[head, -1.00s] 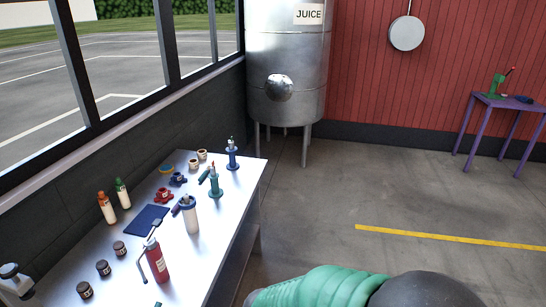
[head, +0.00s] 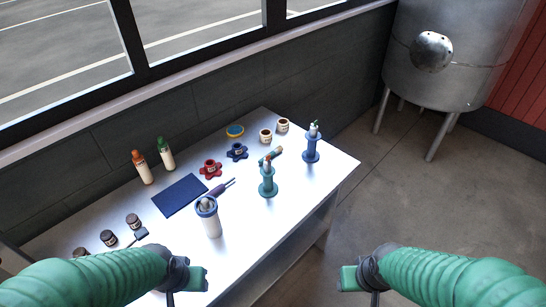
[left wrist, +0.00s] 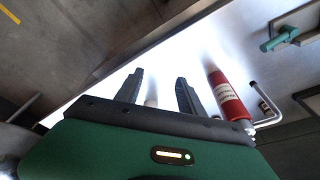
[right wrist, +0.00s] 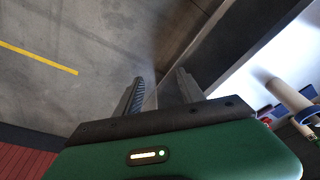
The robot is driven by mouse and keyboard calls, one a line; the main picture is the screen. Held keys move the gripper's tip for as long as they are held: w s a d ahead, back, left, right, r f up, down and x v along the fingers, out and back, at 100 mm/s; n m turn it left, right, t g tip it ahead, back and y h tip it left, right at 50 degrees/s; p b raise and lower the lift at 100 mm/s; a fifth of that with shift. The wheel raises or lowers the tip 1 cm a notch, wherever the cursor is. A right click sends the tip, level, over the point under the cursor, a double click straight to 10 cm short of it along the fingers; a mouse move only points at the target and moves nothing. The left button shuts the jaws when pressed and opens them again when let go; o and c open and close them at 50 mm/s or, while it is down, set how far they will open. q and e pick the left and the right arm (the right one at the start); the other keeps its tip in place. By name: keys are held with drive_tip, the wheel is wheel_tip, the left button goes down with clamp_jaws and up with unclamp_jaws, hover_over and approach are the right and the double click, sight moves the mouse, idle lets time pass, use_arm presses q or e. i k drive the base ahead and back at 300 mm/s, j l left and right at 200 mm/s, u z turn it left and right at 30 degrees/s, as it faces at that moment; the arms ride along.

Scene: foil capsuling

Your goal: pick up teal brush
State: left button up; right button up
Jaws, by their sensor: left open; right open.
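The table (head: 255,240) holds a teal stand (head: 268,186), a blue stand (head: 311,150), a white canister (head: 211,222), a dark blue mat (head: 180,195), bottles and jars. A red cylinder (left wrist: 229,98) stands near my left fingers. A steel tank (head: 440,60) is behind right.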

sight(279, 148)
drive_tip(key=u, duration=3.3)
drive_tip(key=z, duration=3.3)
drive_tip(key=i+l, duration=0.3)
drive_tip(key=i+l+u, duration=0.15)
drive_tip(key=i+l, duration=0.45)
drive_tip(key=l, duration=0.2)
drive_tip(key=i+l+u, duration=0.15)
drive_tip(key=i+l, duration=0.4)
drive_tip(key=l, duration=0.25)
drive_tip(key=i+l+u, duration=0.15)
drive_tip(key=l, duration=0.25)
drive_tip(key=i, duration=0.1)
